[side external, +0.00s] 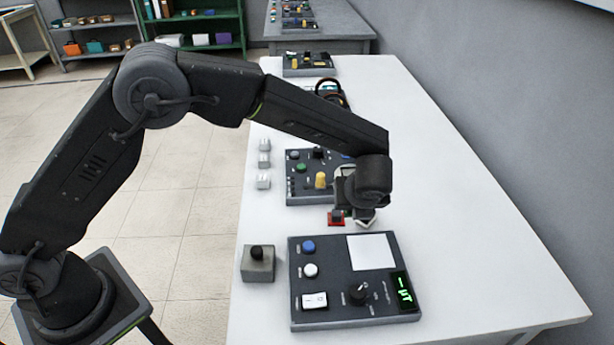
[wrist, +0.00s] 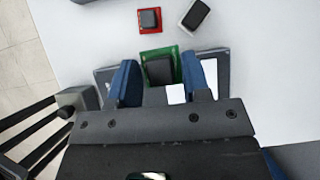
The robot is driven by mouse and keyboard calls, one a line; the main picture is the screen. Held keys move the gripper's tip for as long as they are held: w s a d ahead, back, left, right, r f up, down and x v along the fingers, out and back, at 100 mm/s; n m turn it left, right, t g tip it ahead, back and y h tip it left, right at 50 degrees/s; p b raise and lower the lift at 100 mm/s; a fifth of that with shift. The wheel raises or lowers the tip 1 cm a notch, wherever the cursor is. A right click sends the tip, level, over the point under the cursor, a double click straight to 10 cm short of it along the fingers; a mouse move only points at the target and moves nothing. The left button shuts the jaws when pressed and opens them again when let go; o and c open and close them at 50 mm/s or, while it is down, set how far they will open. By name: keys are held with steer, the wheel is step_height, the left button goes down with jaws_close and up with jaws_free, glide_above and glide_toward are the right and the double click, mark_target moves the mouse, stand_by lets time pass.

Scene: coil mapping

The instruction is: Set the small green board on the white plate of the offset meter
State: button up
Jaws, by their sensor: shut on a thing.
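The small green board (wrist: 175,52) carries a dark square block and sits between my gripper's blue fingers (wrist: 157,68) in the wrist view. My gripper (side external: 354,203) is shut on it. In the side view I cannot make out the board; the gripper seems to hide it. The offset meter (side external: 335,277) is a dark grey panel nearer the camera than the gripper, with a white plate (side external: 372,252) at its upper right. The plate looks bare.
A red board (side external: 336,218) and a small white-and-dark piece (side external: 366,223) lie on the table beyond the meter. A grey block with a black knob (side external: 258,262) stands left of the meter. Another control panel (side external: 300,184) is behind. The table's right side is clear.

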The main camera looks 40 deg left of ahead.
steer(key=s+d, duration=0.1)
steer(key=d, duration=0.6)
steer(key=shift+s+a+f, duration=0.1)
steer(key=shift+a+f, duration=0.05)
steer(key=shift+f, duration=1.4)
steer(key=shift+s+a+f, duration=0.1)
steer(key=shift+f, duration=1.4)
steer(key=shift+f, duration=0.5)
steer(key=o, duration=1)
steer(key=shift+o, duration=0.2)
steer(key=o, duration=0.4)
